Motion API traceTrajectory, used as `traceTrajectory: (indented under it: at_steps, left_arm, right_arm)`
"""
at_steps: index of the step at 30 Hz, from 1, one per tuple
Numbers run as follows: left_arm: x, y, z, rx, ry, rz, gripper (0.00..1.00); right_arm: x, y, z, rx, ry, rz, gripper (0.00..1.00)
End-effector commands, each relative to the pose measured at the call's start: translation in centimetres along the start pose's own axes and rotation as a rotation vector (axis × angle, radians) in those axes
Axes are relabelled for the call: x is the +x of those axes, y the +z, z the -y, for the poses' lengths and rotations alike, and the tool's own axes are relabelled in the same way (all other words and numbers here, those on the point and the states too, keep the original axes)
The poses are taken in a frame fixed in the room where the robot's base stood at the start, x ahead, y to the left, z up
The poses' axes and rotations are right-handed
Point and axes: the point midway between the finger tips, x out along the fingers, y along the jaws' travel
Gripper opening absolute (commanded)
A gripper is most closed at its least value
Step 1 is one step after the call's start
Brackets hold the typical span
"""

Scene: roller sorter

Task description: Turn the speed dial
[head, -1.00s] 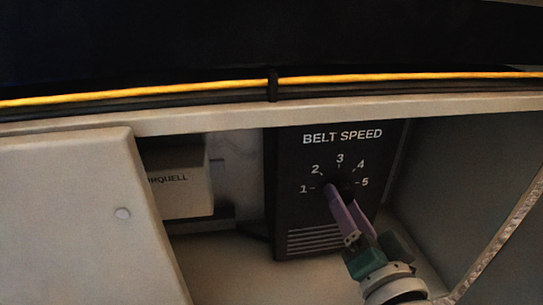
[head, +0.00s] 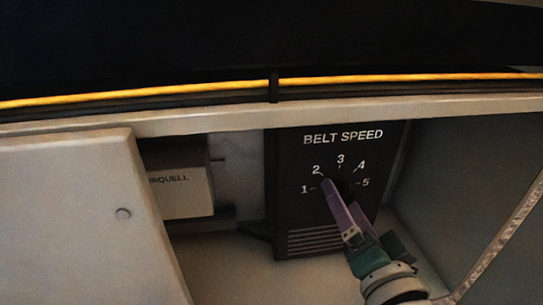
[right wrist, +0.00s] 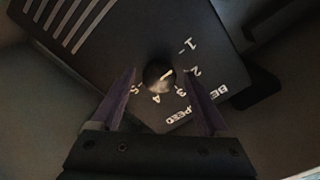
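The speed dial is a dark round knob (head: 347,187) on the black BELT SPEED panel (head: 285,165), which is numbered 1 to 5. In the head view my right gripper (head: 336,187) partly covers it, with one purple finger's tip near the 2. In the right wrist view the knob (right wrist: 158,74) shows between the two purple fingers of my right gripper (right wrist: 162,73), which are spread with a visible gap on each side. A pale mark shows on the knob; which number it points to is unclear. My left gripper is not in view.
The panel sits inside a grey cabinet. A pale door (head: 75,210) stands on the left and a grey wall (head: 470,190) on the right. A light box (head: 180,180) is left of the panel. A ledge (head: 220,122) with yellow and black cables runs above.

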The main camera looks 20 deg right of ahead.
Motion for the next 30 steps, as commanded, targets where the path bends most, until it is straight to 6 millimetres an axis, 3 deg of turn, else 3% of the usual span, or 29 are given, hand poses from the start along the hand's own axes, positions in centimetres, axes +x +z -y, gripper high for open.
traceTrajectory:
  at_steps: [11,22,30]
  left_arm:
    - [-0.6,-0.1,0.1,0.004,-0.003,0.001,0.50]
    - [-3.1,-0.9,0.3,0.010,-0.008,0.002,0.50]
    - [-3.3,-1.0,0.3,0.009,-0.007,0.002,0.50]
  right_arm:
    - [-0.9,0.0,0.0,-0.001,0.004,0.005,0.81]
    - [-8.0,-0.1,0.1,-0.001,0.004,0.006,0.81]
    - [-10.0,0.0,0.0,-0.001,0.001,0.001,0.81]
